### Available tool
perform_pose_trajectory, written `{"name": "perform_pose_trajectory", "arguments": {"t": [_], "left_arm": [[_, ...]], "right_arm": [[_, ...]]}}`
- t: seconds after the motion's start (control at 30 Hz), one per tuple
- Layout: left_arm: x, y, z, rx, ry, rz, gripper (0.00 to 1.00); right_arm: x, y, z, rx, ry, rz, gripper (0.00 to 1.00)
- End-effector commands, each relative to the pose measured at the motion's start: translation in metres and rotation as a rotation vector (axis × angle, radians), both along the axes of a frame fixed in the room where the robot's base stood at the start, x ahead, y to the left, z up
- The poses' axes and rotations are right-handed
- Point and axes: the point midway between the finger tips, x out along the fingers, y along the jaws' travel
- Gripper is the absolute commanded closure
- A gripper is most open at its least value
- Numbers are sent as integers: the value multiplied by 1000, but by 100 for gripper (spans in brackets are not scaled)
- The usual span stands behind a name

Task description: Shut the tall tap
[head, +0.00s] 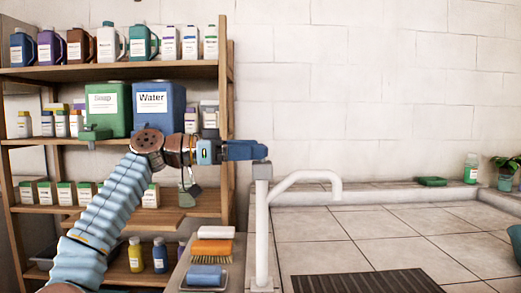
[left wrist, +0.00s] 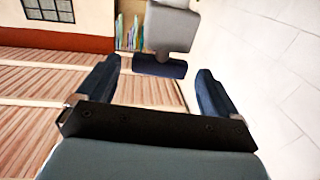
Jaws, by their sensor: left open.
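The tall tap (head: 263,225) is a white upright post with a spout (head: 305,178) that bends over to the right above the tiled counter. My left gripper (head: 262,150) reaches in from the left at the height of the tap's top. In the left wrist view my left gripper (left wrist: 158,68) is open, with its two dark blue fingers spread apart. A pale grey block (left wrist: 172,28) with a dark lower piece, seemingly the tap's top, shows ahead, and the dark piece (left wrist: 158,67) lies between the fingertips. I cannot tell whether either finger touches it. My right gripper is not in view.
A wooden shelf (head: 226,100) with bottles, a green soap container (head: 108,118) and a blue water container (head: 172,112) stands at the left. A tray (head: 222,287) with a brush and blue sponge is left of the tap. A dark ribbed mat (head: 365,281) lies right of it.

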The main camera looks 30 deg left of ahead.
Motion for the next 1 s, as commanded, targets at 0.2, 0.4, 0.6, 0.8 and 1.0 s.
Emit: {"name": "perform_pose_trajectory", "arguments": {"t": [0.2, 0.4, 0.6, 0.8, 1.0], "left_arm": [[-34, 45, -1, -3, 0, 4, 6], [-57, 73, 1, -3, -2, 1, 6], [-66, 84, 0, -1, -1, -1, 6], [-67, 85, 0, 0, 0, -1, 6], [-62, 69, -8, 39, 76, 61, 31]], "right_arm": [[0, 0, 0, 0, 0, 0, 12], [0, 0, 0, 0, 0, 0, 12], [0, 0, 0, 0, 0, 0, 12], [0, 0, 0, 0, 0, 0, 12], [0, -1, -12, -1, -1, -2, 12]]}}
